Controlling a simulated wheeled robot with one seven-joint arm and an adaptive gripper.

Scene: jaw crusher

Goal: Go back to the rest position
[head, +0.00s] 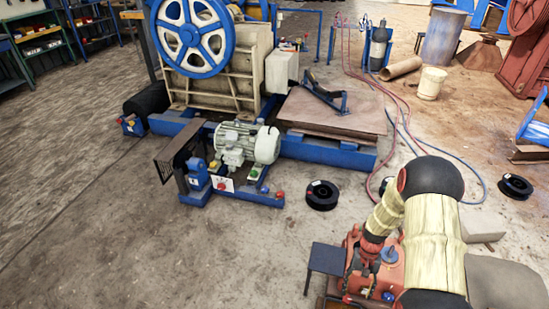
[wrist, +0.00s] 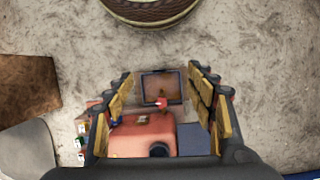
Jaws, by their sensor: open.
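My gripper (wrist: 161,76) shows in the wrist view with its two yellow-padded fingers spread wide apart. Nothing is held between them, and the bare concrete floor shows past the fingertips. In the head view my cream and black arm (head: 432,232) is folded at the lower right. I cannot make out the fingers clearly there.
The jaw crusher with its blue flywheel (head: 190,36) stands at the back left, with a motor (head: 247,141) before it. A black spool (head: 322,195) and another black spool (head: 515,187) lie on the floor. Hoses (head: 405,118) run along the right. The left floor is clear.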

